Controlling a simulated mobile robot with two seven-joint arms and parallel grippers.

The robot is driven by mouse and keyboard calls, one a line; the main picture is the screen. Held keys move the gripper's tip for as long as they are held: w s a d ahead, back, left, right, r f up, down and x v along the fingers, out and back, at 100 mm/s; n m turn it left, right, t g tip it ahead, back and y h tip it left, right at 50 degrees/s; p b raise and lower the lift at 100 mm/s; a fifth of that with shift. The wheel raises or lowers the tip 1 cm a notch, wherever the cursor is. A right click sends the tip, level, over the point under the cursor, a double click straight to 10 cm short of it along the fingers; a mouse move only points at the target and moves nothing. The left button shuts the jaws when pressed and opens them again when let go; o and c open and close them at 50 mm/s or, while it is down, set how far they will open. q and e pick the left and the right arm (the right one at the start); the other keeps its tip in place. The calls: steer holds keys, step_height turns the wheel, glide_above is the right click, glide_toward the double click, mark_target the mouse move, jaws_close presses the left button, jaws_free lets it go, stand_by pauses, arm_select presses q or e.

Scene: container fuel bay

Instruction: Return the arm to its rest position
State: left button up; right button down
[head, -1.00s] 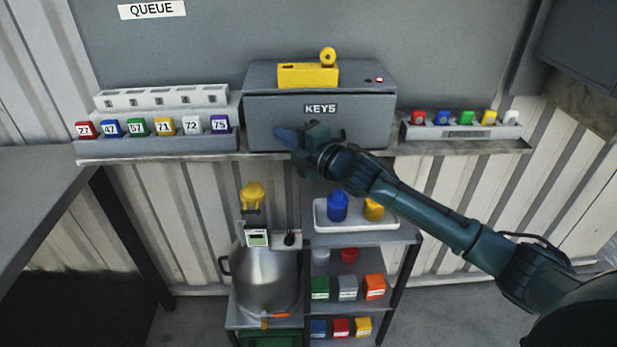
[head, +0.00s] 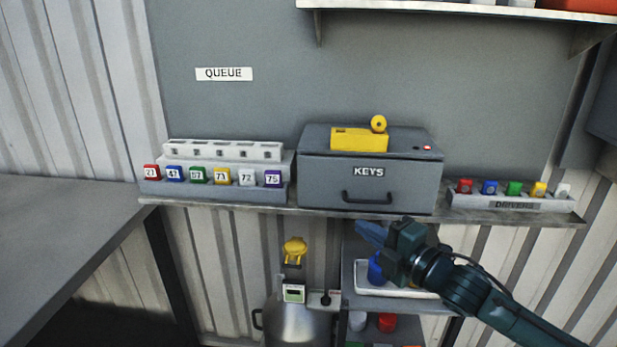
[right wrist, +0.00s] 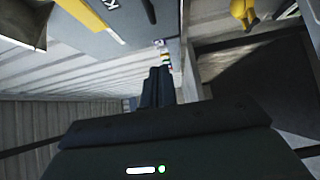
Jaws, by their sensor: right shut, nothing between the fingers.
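My right gripper (head: 372,234) is in the lower right of the head view, just below the shelf edge and in front of the small rack. Its fingers are shut and empty, pointing left. In the right wrist view the shut fingers (right wrist: 157,88) show in the middle, with nothing between them. The grey KEYS box (head: 369,178) sits closed on the shelf above the gripper, its dark handle clear of the fingers. My left gripper is not in view.
The shelf (head: 320,211) also holds the numbered tag rack (head: 215,188) and the DRIVERS tray (head: 512,204). Below stand a metal vessel (head: 297,325) with a yellow top (head: 294,250) and a white tray (head: 365,291) with a blue bottle (head: 375,268). A grey table (head: 60,230) lies at left.

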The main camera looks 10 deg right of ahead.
arm_select(q)
steer(key=p, duration=0.2)
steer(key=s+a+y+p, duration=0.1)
steer(key=p, duration=0.1)
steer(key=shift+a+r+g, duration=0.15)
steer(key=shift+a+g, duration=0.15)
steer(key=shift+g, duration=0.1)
arm_select(e)
steer(key=s+a+f+m+g+h, duration=0.2)
steer(key=s+a+f+m, duration=0.1)
steer(key=s+f+m, duration=0.7)
steer(key=s+a+f+m+g+h, duration=0.2)
steer(key=s+f+m+g+h, duration=0.1)
steer(key=s+f+m, duration=0.7)
steer(key=s+f, duration=0.3)
steer(key=s, duration=0.1)
steer(key=shift+a+f+m, duration=0.15)
steer(key=shift+a+m, duration=0.15)
steer(key=shift+a, duration=0.1)
